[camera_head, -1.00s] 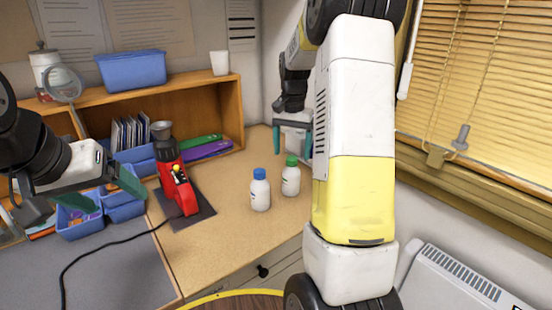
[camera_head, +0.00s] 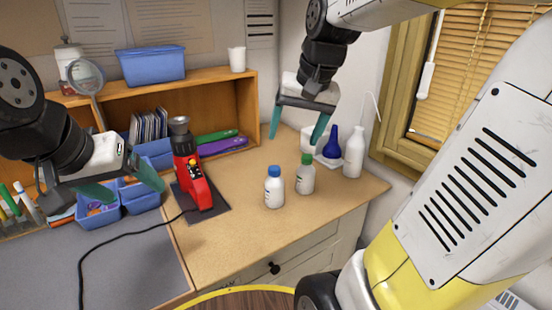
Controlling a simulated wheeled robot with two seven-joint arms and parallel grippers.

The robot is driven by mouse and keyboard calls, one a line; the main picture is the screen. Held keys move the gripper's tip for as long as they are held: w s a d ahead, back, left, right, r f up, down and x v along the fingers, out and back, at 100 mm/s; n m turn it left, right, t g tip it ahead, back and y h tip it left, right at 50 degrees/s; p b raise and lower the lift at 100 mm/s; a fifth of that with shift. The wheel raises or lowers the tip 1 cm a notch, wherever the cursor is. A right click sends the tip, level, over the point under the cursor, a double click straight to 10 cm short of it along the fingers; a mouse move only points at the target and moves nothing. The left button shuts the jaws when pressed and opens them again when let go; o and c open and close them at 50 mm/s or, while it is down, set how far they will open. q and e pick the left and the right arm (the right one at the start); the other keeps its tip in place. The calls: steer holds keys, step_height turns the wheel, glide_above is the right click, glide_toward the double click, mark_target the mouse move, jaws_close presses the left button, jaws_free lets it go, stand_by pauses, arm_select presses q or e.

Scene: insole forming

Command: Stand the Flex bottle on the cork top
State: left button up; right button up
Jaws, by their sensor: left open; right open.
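Two small white bottles stand upright on the tan cork-like top (camera_head: 235,242): a blue-capped bottle (camera_head: 274,190) and a green-capped bottle (camera_head: 305,178) to its right. Their labels are too small to read, so I cannot tell which is Flex. A taller white bottle (camera_head: 353,155) stands at the back right. My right gripper (camera_head: 298,130) is open and empty, pointing down above and behind the green-capped bottle. My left gripper (camera_head: 122,184) is open and empty at the left, over the blue bins.
A red tool (camera_head: 192,183) stands on a dark mat left of the bottles, its cord trailing left. Blue bins (camera_head: 138,195) lie at the left. A dark blue bulb-shaped item (camera_head: 331,143) sits at the back right. The front of the top is clear.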

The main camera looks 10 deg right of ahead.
steer(key=s+a+f+n+t, duration=0.2)
steer(key=s+a+n, duration=0.1)
steer(key=s, duration=0.7)
steer(key=shift+a+y, duration=0.3)
steer(key=shift+a, duration=0.4)
